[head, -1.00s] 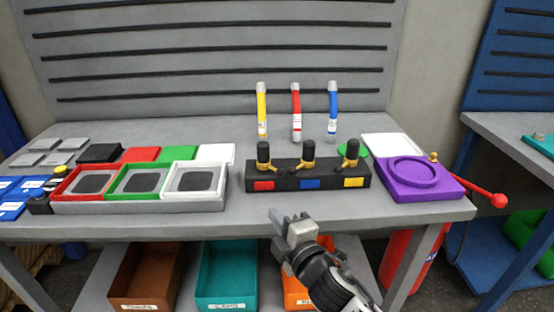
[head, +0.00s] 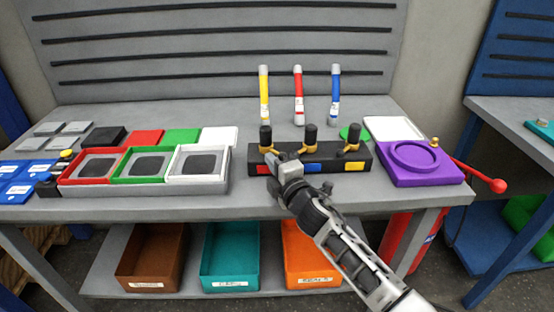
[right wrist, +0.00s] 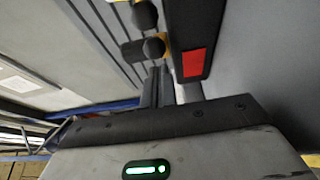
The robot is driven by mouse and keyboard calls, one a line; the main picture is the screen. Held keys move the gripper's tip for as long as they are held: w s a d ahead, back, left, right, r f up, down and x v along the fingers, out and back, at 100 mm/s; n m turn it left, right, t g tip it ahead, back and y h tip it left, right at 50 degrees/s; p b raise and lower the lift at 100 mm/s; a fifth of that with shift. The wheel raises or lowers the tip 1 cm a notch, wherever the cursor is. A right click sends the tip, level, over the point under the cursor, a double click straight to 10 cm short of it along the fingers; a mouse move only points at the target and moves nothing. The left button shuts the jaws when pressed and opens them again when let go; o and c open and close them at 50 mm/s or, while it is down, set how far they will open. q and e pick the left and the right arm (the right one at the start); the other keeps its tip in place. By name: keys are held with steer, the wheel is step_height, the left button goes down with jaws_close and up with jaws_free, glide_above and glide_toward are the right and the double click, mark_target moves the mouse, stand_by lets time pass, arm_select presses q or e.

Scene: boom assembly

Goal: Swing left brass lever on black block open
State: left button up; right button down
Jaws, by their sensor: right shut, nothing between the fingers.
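The black block (head: 340,170) stands on the bench with red, blue and yellow labels on its front. Its left brass lever (head: 268,149) has a black knob (head: 265,134) above it. Two like levers sit at the middle (head: 308,147) and right (head: 351,148). My right gripper (head: 274,160) is shut and empty, at the block's left front by the left lever. In the right wrist view its fingers (right wrist: 160,85) are close to the block (right wrist: 188,20) and a black knob (right wrist: 150,48). I cannot tell whether they touch the lever. My left gripper is not in view.
Yellow, red and blue tubes (head: 298,95) stand behind the block. A purple fixture (head: 420,165) is at right, with a red-knobbed rod beside it. Coloured trays (head: 145,188) are at left. Open bins (head: 230,265) sit below the bench.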

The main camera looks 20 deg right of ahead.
steer(key=shift+s+d, duration=0.1)
steer(key=shift+d, duration=0.4)
steer(key=shift+d, duration=0.75)
steer(key=shift+a, duration=0.1)
steer(key=a, duration=0.3)
steer(key=shift+a+f, duration=0.1)
steer(key=shift+a, duration=0.2)
steer(key=s+d, duration=0.2)
steer(key=s, duration=0.7)
steer(key=s+a+f+m+g, duration=0.2)
steer(key=s+f+m+g, duration=0.1)
steer(key=s+f+m, duration=0.5)
steer(key=s+a+f+m+g, duration=0.3)
steer(key=s+f+m, duration=0.5)
steer(key=s, duration=0.6)
steer(key=shift+f+m+g+y+b, duration=0.35)
steer(key=shift+f+m+g+y, duration=0.05)
steer(key=shift+f+g, duration=0.4)
